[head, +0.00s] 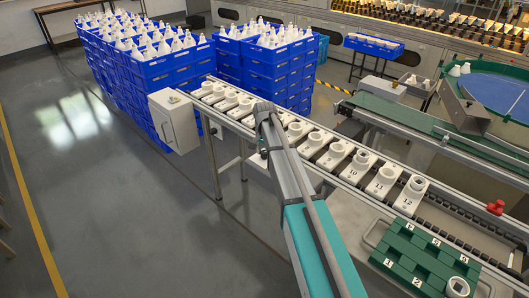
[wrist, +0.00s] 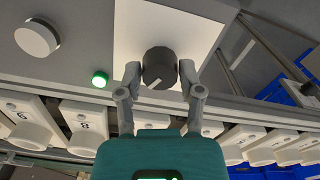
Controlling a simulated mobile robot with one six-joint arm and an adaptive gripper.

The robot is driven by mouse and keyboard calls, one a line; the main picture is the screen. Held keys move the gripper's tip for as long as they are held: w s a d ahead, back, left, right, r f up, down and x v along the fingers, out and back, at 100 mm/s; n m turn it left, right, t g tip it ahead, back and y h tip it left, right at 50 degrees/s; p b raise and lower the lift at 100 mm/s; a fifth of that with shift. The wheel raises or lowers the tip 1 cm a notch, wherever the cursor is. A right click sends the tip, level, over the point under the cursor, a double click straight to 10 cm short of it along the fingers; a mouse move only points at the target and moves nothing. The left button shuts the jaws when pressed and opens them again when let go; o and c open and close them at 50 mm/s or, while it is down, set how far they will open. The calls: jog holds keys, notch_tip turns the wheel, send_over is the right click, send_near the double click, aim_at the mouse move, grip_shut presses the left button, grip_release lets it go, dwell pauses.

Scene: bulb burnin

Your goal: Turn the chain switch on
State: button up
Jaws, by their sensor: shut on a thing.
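In the wrist view a dark round knob (wrist: 159,66), which I take to be the chain switch, sits on a white plate (wrist: 205,25). A short pale mark on the knob slants, with its lower end toward the left. My gripper (wrist: 159,73) is shut on the knob, one finger on each side. A small green lamp (wrist: 99,79) glows left of the knob. In the head view my arm hides the knob, and my fingers cannot be made out there.
A conveyor (head: 233,119) carries a row of numbered white holders (head: 328,156). Blue crates (head: 172,70) with white bulbs stand behind it. A grey box (head: 174,121) is at its left end, and a green block (head: 423,258) is at front right. The left floor is clear.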

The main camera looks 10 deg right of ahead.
jog(key=shift+m, duration=0.9)
jog(key=o, duration=1.1)
jog(key=shift+n, duration=0.3)
